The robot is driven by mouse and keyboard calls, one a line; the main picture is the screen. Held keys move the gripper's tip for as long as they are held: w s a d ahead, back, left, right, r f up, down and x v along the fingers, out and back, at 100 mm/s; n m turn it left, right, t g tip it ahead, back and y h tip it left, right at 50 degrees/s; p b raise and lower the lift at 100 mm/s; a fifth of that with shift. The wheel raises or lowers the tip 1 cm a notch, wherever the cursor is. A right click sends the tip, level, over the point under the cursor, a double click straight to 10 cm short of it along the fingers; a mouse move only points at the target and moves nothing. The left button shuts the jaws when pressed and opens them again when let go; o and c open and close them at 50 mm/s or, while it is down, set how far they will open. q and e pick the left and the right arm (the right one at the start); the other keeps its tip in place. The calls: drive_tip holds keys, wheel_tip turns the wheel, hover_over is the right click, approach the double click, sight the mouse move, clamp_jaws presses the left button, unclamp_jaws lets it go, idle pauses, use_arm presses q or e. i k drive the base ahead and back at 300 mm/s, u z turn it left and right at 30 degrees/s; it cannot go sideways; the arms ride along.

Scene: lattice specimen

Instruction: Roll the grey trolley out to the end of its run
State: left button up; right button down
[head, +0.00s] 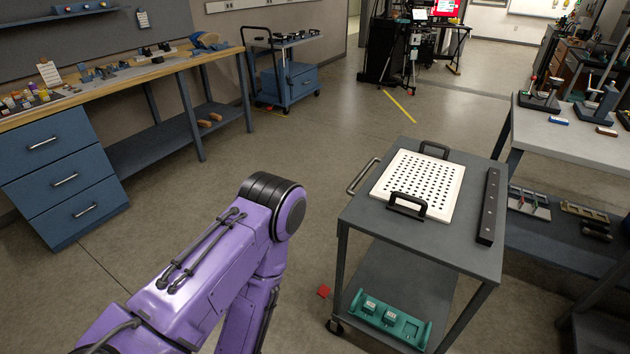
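The grey trolley (362,222) stands right of centre in the head view, with a push handle (362,178) on its left side. On its top lie a white perforated plate (447,192) with two black handles and a dark bar (488,205). Its lower shelf (385,275) carries a green holder (410,330) with small blocks. A purple arm of mine comes up from the lower left, its black-capped joint left of the trolley and apart from it in the picture. Neither of my grippers shows.
A red marker (323,290) lies on the floor by the trolley's left side. A workbench (120,95) with blue drawers is at left, a blue cart (288,82) behind it. A grey table (575,140) stands close at right. Floor beyond the trolley is open, with a yellow line (399,106).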

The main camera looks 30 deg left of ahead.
sight(411, 266)
drive_tip(key=z, duration=0.6)
drive_tip(key=k, duration=0.2)
drive_tip(key=u, duration=1.85)
drive_tip(key=i, duration=1.05)
drive_tip(key=z, duration=1)
drive_tip(key=i, duration=0.65)
drive_tip(key=z, duration=0.75)
